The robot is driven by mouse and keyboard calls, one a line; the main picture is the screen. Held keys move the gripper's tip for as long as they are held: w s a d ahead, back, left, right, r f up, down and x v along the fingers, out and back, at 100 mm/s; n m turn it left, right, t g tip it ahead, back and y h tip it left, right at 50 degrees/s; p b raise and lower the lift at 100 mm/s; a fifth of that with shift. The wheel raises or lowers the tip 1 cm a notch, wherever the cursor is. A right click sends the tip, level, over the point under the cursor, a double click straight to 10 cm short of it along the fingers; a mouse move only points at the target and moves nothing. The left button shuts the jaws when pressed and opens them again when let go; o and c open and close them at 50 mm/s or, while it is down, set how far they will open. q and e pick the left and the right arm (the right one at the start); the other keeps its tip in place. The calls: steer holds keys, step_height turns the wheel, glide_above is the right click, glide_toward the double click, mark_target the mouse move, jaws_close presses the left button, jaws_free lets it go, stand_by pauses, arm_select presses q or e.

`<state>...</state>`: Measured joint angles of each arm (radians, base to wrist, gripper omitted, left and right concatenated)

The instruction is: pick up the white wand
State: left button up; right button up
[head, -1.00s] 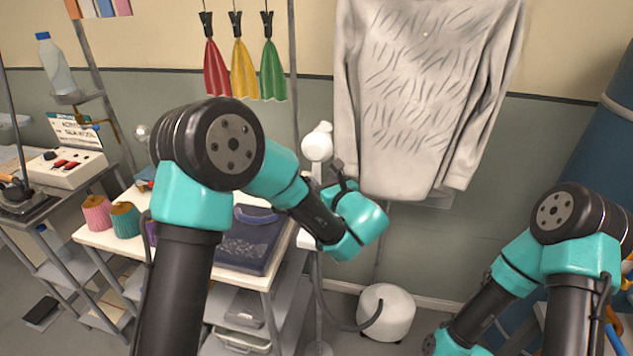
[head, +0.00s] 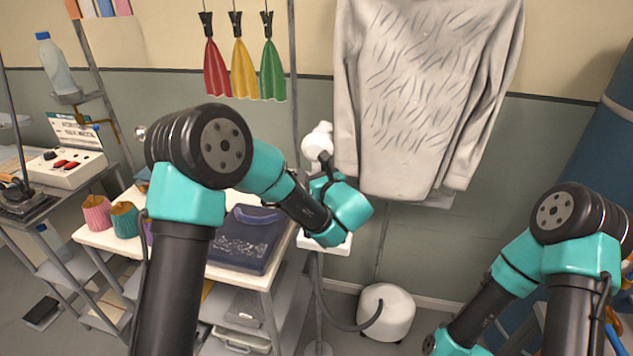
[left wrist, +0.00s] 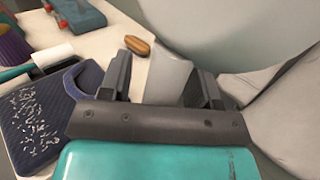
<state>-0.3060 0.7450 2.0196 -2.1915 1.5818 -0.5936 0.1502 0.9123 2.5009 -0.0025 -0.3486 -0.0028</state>
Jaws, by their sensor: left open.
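The white wand (head: 318,142) stands upright at the rail, left of the hanging sweater, with its rounded white head showing in the head view. My left gripper (head: 324,166) is in front of its lower part and hides it. In the left wrist view a pale, tapered piece (left wrist: 168,78), which looks like part of the wand, shows between the two dark fingers of my left gripper (left wrist: 165,77). The fingers are apart, one on each side of it; I cannot tell if they touch it. My right gripper is outside the head view.
A pale sweater (head: 430,90) hangs close to the right. A white steamer base (head: 385,312) with a hose stands on the floor.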

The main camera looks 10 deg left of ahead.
mark_target(313, 140)
arm_select(q)
steer(key=shift+c, duration=0.3)
jaws_close()
steer(key=shift+r, duration=0.15)
step_height(313, 140, up, 10)
steer(key=shift+f, duration=0.1)
stand_by(0.6)
stand_by(0.4)
steer(key=shift+r, duration=4.55)
